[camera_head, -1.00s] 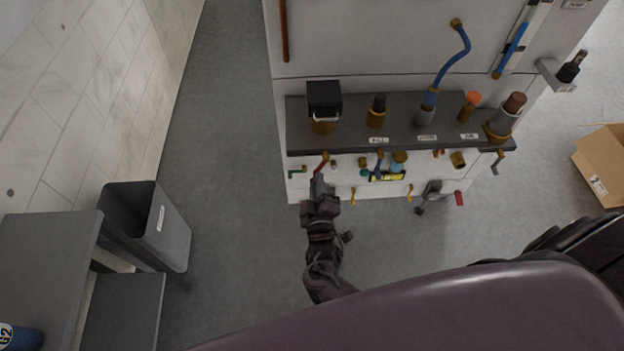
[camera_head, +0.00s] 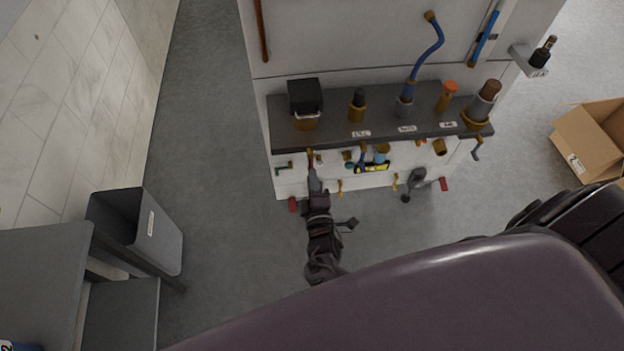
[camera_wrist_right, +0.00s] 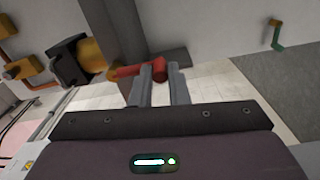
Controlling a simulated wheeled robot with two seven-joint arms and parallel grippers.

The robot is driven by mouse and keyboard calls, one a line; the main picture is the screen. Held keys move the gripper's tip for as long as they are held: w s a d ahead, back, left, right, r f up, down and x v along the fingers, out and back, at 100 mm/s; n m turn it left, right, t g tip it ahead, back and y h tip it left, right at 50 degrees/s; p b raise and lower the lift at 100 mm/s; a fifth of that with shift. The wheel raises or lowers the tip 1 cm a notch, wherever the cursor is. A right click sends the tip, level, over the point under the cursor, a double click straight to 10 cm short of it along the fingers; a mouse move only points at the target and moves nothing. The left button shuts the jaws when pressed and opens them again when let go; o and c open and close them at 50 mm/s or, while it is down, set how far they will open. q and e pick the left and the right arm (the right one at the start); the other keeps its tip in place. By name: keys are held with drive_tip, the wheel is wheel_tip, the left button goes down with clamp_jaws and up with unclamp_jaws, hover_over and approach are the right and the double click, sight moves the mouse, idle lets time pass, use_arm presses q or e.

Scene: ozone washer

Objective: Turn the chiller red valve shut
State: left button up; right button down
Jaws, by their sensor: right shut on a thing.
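The red valve handle (camera_head: 310,155) sits on the front of the white unit, below the left part of the dark shelf. In the right wrist view the red handle (camera_wrist_right: 140,70) lies sideways, with its rounded red end between the fingers. A brass fitting shows at its left end. My right gripper (camera_head: 313,172) reaches up to it from below in the head view. In the right wrist view my right gripper (camera_wrist_right: 160,80) is shut on the handle. The fingers hide part of it. My left gripper is not in view.
A green-handled valve (camera_head: 284,168) is just left of the red one. Yellow handles (camera_head: 341,187) and other fittings lie to the right. The dark shelf (camera_head: 335,133) carries several fittings above. A grey bin (camera_head: 140,233) stands at the left, a cardboard box (camera_head: 590,140) at the right. Floor between is clear.

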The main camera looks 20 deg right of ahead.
drive_tip(key=c, duration=1.4)
unclamp_jaws()
drive_tip(key=v, duration=0.8)
